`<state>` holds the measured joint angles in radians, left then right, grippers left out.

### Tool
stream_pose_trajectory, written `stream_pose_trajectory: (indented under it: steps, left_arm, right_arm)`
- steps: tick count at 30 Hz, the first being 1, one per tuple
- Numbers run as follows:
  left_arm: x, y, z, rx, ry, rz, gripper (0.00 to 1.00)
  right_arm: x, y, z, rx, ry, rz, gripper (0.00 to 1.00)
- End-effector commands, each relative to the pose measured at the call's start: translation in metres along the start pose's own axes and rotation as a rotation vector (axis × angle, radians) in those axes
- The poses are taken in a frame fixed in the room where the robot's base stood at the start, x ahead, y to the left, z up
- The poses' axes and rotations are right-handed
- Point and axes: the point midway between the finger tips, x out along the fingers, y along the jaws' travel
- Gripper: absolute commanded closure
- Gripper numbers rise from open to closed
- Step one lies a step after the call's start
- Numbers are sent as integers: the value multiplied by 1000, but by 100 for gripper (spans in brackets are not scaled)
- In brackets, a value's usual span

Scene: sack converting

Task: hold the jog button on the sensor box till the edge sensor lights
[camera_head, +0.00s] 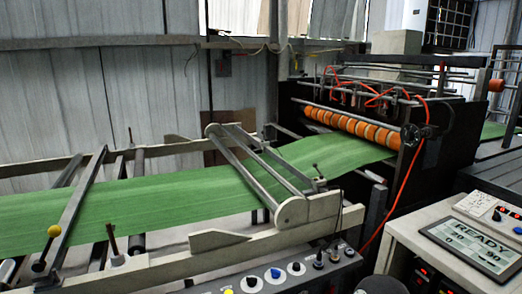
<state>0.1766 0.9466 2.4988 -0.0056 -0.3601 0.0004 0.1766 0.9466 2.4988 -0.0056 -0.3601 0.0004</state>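Neither gripper is in view. A long grey control box (262,285) at the bottom centre carries a row of round buttons or knobs, among them a blue one (275,273) and black ones on white discs. I cannot tell which is the jog button, or whether this is the sensor box. A small fitting with a black stalk (316,175) stands at the near edge of the green web (150,200). It may be the edge sensor. No lit lamp can be made out on it.
The web runs across the pale frame (215,255) under a tilted roller frame (262,165) to orange rollers (355,125) on a black machine.

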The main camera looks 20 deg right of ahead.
Motion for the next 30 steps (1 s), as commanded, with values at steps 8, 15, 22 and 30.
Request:
stream_pose_trajectory:
  steps: [8,15,22,30]
  left_arm:
    - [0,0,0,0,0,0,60]
    - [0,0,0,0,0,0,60]
    - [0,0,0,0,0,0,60]
    - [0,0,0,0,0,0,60]
  right_arm:
    - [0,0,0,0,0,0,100]
    - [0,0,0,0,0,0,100]
    - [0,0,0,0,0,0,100]
    - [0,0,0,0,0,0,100]
